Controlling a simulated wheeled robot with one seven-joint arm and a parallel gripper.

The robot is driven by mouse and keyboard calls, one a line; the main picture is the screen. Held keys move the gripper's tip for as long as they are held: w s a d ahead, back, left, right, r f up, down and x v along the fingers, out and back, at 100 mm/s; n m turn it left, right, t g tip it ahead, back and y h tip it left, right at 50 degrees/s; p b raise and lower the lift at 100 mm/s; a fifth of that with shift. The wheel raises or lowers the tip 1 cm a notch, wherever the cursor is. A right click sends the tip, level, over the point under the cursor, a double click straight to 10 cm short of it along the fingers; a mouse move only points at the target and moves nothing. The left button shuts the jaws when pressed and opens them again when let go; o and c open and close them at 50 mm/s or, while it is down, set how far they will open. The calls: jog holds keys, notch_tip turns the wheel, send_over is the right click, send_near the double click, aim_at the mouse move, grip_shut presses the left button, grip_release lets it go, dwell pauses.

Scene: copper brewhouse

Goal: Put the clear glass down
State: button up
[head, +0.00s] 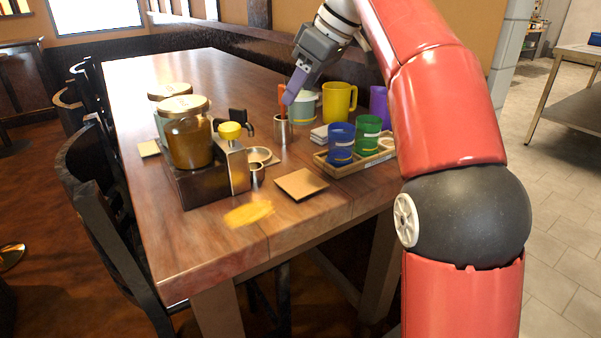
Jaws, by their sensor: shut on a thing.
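My gripper (289,99) points down over the far middle of the wooden table (225,80), above and beside a small silvery cup (283,132). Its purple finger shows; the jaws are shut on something. The clear glass does not stand out; at the fingertips its outline is too faint to tell from what lies behind. An orange stick-like thing (282,98) rises from the silvery cup, close beside the finger. I cannot tell whether they touch.
A wooden tray (340,170) holds blue and green cups at right. Yellow and purple mugs stand behind. A dark box with an amber jar (190,143) stands at left. A square tan coaster (301,183) and a yellow spill (249,214) lie near the front. The far left tabletop is clear.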

notch_tip(320, 180, down, 13)
jog(key=b, duration=0.4)
jog(key=shift+r, duration=0.15)
jog(key=shift+b, duration=0.3)
jog(key=shift+f, duration=0.2)
jog(key=o, duration=1.2)
jog(key=p+v, duration=0.3)
jog(key=v, duration=0.9)
jog(key=shift+r+p, duration=0.2)
jog(key=shift+p, duration=0.2)
